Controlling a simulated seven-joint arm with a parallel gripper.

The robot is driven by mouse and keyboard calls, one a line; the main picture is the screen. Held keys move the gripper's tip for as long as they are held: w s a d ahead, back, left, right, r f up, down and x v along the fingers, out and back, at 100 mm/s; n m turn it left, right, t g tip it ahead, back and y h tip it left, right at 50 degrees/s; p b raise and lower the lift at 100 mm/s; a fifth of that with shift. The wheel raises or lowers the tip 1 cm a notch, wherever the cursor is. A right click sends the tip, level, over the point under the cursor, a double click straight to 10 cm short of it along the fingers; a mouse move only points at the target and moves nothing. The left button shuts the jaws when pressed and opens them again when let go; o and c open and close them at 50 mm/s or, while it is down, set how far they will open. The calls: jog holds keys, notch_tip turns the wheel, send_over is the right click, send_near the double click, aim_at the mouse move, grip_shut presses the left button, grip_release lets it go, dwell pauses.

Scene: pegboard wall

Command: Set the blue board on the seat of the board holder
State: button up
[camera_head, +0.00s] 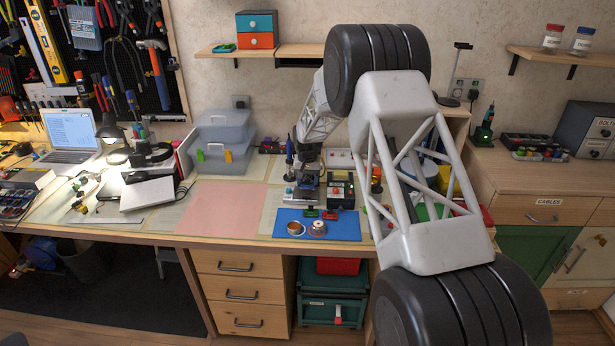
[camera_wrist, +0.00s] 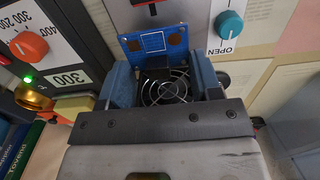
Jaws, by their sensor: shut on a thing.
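The blue board (camera_wrist: 152,42), a small circuit board with brown pads, stands between the fingertips of my gripper (camera_wrist: 158,62) in the wrist view. My gripper is shut on it, with one blue-grey finger on either side. A light panel with a teal knob marked OPEN (camera_wrist: 230,25) is just to the right of the board; it may be part of the board holder. I cannot make out the holder's seat. In the head view my arm reaches over the bench, and the board cannot be told apart there.
A round fan grille (camera_wrist: 165,90) shows between my fingers. A unit with an orange dial (camera_wrist: 30,45) is close on the left. In the head view, a blue mat (camera_head: 345,229) with small round tins lies at the bench front, and a pink mat (camera_head: 222,208) is clear.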

jog(key=shift+f, duration=0.85)
jog(key=shift+f, duration=0.6)
dwell(1.6)
jog(key=o, duration=1)
jog(key=shift+r, duration=0.15)
jog(key=shift+r, duration=2.85)
